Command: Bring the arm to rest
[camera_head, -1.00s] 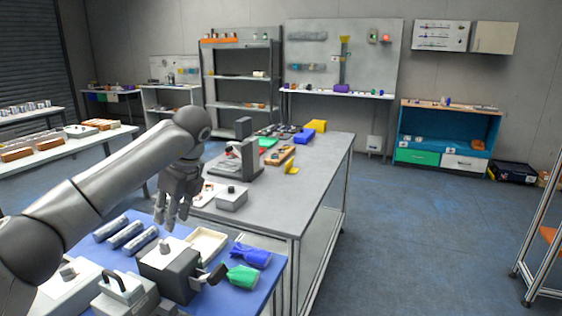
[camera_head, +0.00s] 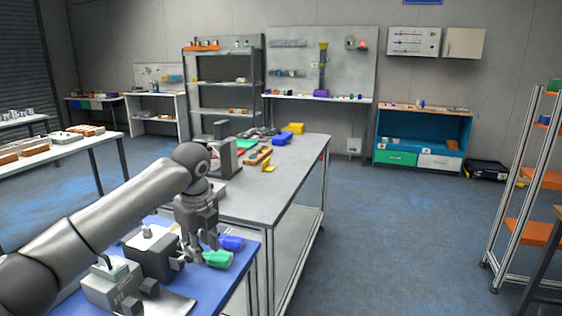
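My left arm (camera_head: 130,205) reaches in from the lower left, bent at the elbow joint. My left gripper (camera_head: 200,254) hangs downward over the blue-topped table (camera_head: 236,284). Its fingers look apart, and I see nothing held between them. It is close beside a green-headed tool (camera_head: 218,260) and a blue one (camera_head: 233,243); whether it touches them I cannot tell. My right gripper is not in view.
A dark grey box (camera_head: 152,256) and a grey device (camera_head: 110,284) stand on the blue table. A long grey workbench (camera_head: 285,172) lies behind. An orange-shelved rack (camera_head: 530,230) stands at right. The floor between is clear.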

